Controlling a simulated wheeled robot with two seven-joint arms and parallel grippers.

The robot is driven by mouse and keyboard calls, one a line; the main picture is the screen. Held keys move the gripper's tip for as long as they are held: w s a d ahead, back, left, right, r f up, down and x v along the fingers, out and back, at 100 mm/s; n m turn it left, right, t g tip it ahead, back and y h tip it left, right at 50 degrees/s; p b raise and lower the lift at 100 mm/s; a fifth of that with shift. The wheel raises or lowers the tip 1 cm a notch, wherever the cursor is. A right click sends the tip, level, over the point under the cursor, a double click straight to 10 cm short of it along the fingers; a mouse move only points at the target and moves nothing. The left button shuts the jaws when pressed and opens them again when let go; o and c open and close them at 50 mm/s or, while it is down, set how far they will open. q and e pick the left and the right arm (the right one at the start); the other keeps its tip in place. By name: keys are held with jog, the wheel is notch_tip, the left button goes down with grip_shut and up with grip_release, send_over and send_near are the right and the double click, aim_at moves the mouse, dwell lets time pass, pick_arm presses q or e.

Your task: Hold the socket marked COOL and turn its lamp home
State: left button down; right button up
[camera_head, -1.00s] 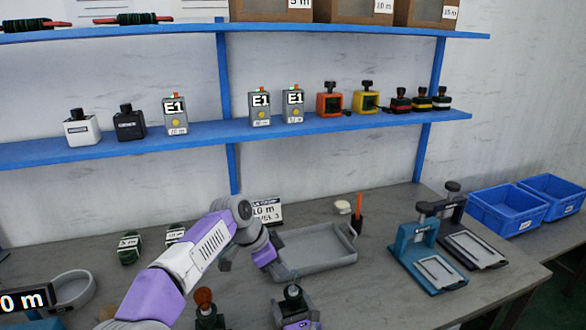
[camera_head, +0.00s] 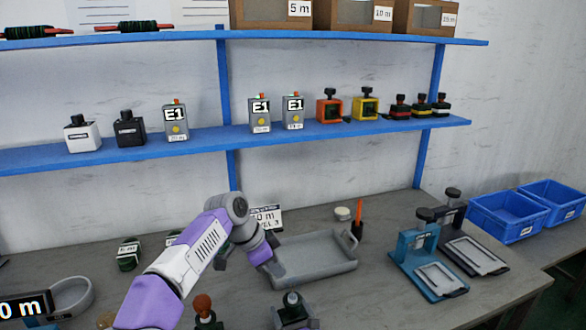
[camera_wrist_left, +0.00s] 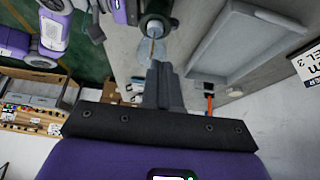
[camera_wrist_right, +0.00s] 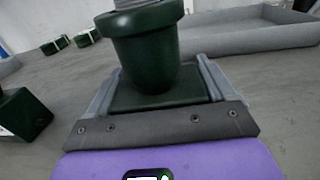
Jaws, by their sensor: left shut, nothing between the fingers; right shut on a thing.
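A dark green socket (camera_head: 293,312) stands upright at the lower middle of the head view, with a pale grey round piece in its top. My right gripper (camera_wrist_right: 155,95) is shut on this socket's base, one grey finger on each side. Its upper cup fills the middle of the right wrist view. My left gripper (camera_head: 269,260) is above and behind the socket, beside the tray. In the left wrist view its fingers (camera_wrist_left: 160,78) are shut and empty, pointing at the socket's top (camera_wrist_left: 155,22), apart from it. I cannot read a COOL mark.
Another dark socket with a red-brown knob (camera_head: 204,305) stands left of the held one. A grey tray (camera_head: 315,285) lies behind. Blue (camera_head: 415,250) and dark (camera_head: 455,220) presses stand at the right.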

aim_at(288, 286)
pick_arm(q)
notch_tip(288, 286, up, 4)
jog(key=shift+f, duration=0.15)
dwell(0.3)
jog(key=shift+s+d+f, duration=0.1)
jog(key=shift+s+f, duration=0.3)
jog(key=shift+f, duration=0.6)
jog(key=shift+s+d+f, duration=0.1)
jog(key=shift+s+f, duration=0.3)
jog(key=shift+f, duration=0.6)
jog(key=shift+s+d+f, duration=0.1)
jog(key=shift+s+f, duration=0.3)
jog(key=shift+f, duration=0.6)
jog(key=shift+w+d, duration=0.35)
jog(key=shift+d, duration=0.05)
jog(key=shift+w, duration=0.15)
jog(key=shift+w+a, duration=0.3)
jog(key=shift+w, duration=0.25)
